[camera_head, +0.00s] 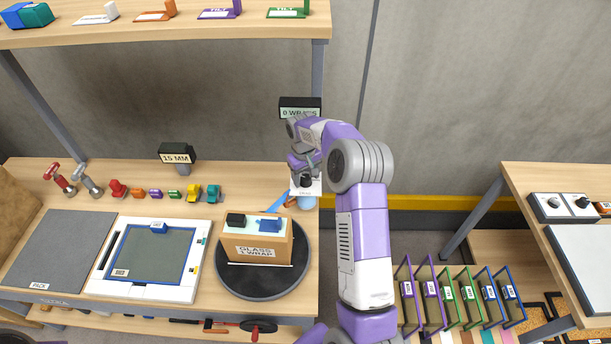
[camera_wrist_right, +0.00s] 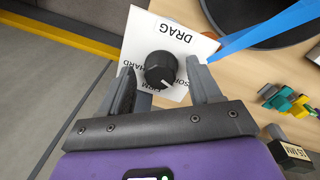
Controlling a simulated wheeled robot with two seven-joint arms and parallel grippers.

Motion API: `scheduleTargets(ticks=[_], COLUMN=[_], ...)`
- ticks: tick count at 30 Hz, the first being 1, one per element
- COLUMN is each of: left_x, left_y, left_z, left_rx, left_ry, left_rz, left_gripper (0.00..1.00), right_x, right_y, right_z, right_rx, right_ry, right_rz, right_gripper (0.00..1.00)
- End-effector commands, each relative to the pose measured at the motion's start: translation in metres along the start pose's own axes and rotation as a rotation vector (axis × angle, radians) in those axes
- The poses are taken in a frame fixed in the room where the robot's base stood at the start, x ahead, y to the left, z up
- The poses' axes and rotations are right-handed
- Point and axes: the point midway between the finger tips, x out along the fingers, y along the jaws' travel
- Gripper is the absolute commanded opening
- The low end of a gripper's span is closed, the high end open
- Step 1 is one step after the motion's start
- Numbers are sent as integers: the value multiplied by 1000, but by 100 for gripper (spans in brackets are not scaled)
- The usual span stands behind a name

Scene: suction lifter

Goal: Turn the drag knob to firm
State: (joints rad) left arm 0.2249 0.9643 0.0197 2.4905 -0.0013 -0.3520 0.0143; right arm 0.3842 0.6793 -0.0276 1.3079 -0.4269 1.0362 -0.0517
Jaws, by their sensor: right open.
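The drag knob (camera_wrist_right: 160,70) is black and round, on a white plate (camera_wrist_right: 184,38) marked DRAG. SOFT, FIRM and HARD are printed around it and partly hidden. A pale mark on the knob faces the lower right in the wrist view; I cannot tell its exact setting. My right gripper (camera_wrist_right: 164,85) is open, its fingers on either side of the knob with no clear contact. In the head view the knob (camera_head: 306,181) and its plate (camera_head: 306,191) are at the workbench's right back edge, below my right gripper (camera_head: 304,172). My left gripper is not in view.
A dark turntable (camera_head: 235,286) bears a box labelled GLASS 1 WRAP (camera_head: 257,252). A blue strip (camera_head: 279,202) runs close to the plate. A "0 WRAPS" sign (camera_head: 300,112) stands behind my right wrist. A shelf (camera_head: 170,33) spans above.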

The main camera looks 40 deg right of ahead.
Motion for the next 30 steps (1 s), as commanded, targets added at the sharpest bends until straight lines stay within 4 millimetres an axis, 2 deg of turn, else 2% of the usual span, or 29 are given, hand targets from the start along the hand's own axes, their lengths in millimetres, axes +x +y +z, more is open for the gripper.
scheduleTargets(ticks=[8, 18, 19, 30], left_x=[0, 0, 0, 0], left_y=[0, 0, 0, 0], left_z=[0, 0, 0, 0], left_rx=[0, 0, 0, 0], left_ry=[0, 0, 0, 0], left_rz=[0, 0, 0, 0], left_gripper=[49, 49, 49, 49], right_x=[2, 1, 1, 1], right_y=[0, 0, 0, 0], right_z=[0, 0, 0, 0], right_rx=[-1, -1, -1, 71], right_ry=[0, 0, 0, -5], right_rz=[0, 0, 0, 2], right_gripper=[62, 10, 7, 7])
